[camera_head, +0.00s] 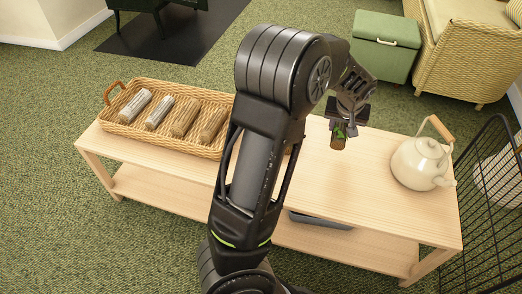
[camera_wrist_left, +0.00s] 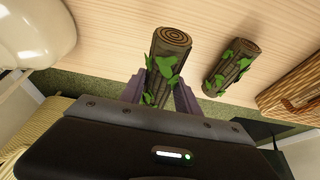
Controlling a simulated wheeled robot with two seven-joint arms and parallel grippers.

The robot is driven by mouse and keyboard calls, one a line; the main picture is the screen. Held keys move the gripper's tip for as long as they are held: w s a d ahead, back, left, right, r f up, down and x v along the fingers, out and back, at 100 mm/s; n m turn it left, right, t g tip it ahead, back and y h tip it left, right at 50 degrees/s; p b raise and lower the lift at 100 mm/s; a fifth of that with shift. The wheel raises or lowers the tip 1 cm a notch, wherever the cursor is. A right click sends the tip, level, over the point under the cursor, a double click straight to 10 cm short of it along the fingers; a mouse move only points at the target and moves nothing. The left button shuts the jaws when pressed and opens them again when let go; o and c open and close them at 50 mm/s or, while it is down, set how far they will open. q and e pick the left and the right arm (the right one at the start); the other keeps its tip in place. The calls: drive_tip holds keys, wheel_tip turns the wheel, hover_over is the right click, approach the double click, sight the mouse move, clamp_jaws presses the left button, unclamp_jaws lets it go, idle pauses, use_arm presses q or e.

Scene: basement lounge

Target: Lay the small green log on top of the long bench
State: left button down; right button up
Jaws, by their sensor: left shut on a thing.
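My left gripper (camera_head: 345,125) is shut on a small brown log with green leaves (camera_head: 338,143), over the right half of the long pale wooden bench (camera_head: 370,195). In the left wrist view the held log (camera_wrist_left: 168,52) sits between the two fingers, its ringed end pointing away from the gripper. I cannot tell whether it touches the bench top. A second leafy log (camera_wrist_left: 231,68) lies on the bench beside it in the wrist view; my arm mostly hides that area in the head view. My right gripper is not in view.
A wicker tray (camera_head: 119,127) with several logs stands on the bench's left part. A cream kettle (camera_head: 420,165) stands at its right end. A black wire rack (camera_head: 490,215) is beyond that end. Bare bench top lies between gripper and kettle.

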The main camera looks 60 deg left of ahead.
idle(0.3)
use_arm(q)
drive_tip(key=b, duration=0.2)
hover_over(334, 152)
drive_tip(key=s+d, duration=0.1)
drive_tip(key=s, duration=0.1)
drive_tip(key=shift+w+f, duration=0.15)
drive_tip(key=shift+f, duration=1.1)
drive_tip(key=shift+w+f, duration=0.1)
drive_tip(key=shift+f, duration=1.15)
drive_tip(key=shift+f+b, duration=1.1)
drive_tip(key=shift+f, duration=1.4)
drive_tip(key=shift+f, duration=0.2)
drive_tip(key=c, duration=0.9)
unclamp_jaws()
drive_tip(key=shift+r, duration=0.1)
drive_tip(key=shift+r, duration=0.1)
